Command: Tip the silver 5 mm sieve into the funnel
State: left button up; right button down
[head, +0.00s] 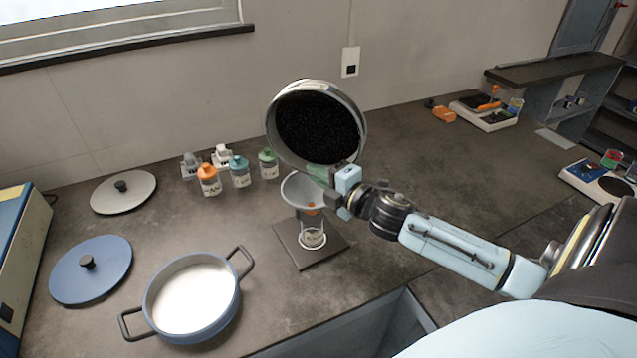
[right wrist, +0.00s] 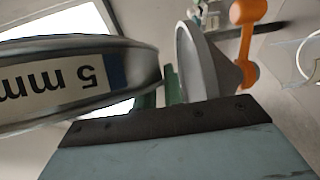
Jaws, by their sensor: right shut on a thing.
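The silver 5 mm sieve (head: 359,112) is held up steeply tilted, its dark round inside facing my head camera. Its upside-down "5 mm" label shows on the sieve in the right wrist view (right wrist: 60,82). My right gripper (head: 328,178) is shut on the sieve at its lower edge; a green piece shows between the jaws. The pale grey funnel (head: 297,190) is just below the sieve and partly hidden by the gripper; its cone also shows in the right wrist view (right wrist: 205,62). A clear labelled jar (head: 313,238) stands under the funnel. My left gripper is not in view.
A dark square plate (head: 328,254) lies under the jar. A blue pot (head: 194,298) with white contents stands front left, with blue (head: 90,272) and grey (head: 123,193) lids nearby. Several capped bottles (head: 209,180) stand behind.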

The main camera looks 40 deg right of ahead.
jog(key=n+t+b, duration=0.1)
jog(key=n+b, duration=0.1)
jog(key=b, duration=0.2)
jog(key=shift+w+f+n, duration=0.1)
jog(key=shift+f+n, duration=0.05)
jog(key=shift+n, duration=0.25)
jog(key=shift+t+b, duration=0.3)
jog(key=shift+b, duration=0.15)
jog(key=shift+n, duration=0.3)
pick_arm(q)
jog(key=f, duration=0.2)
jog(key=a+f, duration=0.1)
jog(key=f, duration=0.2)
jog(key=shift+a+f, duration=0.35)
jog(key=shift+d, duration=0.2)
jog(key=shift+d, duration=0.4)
